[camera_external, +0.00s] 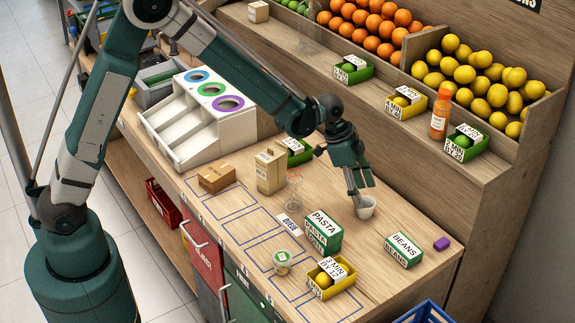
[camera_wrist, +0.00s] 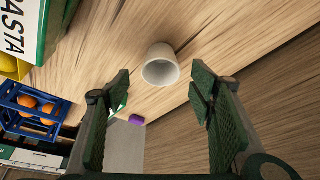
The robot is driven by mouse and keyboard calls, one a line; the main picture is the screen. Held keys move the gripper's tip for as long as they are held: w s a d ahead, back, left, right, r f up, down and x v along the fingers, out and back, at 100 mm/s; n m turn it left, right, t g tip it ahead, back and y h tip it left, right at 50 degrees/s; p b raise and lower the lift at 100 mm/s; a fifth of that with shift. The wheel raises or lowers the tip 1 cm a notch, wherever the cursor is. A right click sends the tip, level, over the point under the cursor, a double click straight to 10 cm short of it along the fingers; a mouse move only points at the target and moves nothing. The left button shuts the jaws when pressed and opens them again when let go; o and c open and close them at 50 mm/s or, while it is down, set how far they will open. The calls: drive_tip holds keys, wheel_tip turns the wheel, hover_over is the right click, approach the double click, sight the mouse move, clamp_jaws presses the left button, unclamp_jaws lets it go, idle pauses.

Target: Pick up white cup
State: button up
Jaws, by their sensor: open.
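The white cup (camera_external: 366,208) stands on the wooden counter, right of the green pasta box. In the wrist view the cup (camera_wrist: 160,66) shows its open mouth toward the camera, ahead of and between my fingers. My gripper (camera_external: 360,190) points down right at the cup in the external view, its fingers close to the rim. In the wrist view my gripper (camera_wrist: 162,88) has its fingers spread wide, with nothing between the pads. Whether a finger touches the cup cannot be told.
The pasta box (camera_external: 323,232) stands left of the cup and the beans box (camera_external: 403,250) to its right front. A purple block (camera_external: 441,243) lies near the counter's right edge. A yellow crate (camera_external: 331,279) with lemons is in front. The stepped fruit shelf (camera_external: 470,165) rises behind.

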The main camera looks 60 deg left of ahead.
sight(366, 202)
drive_tip(key=shift+x, duration=2.4)
drive_tip(key=shift+a, duration=0.1)
drive_tip(key=c, duration=1)
wheel_tip(366, 202, up, 10)
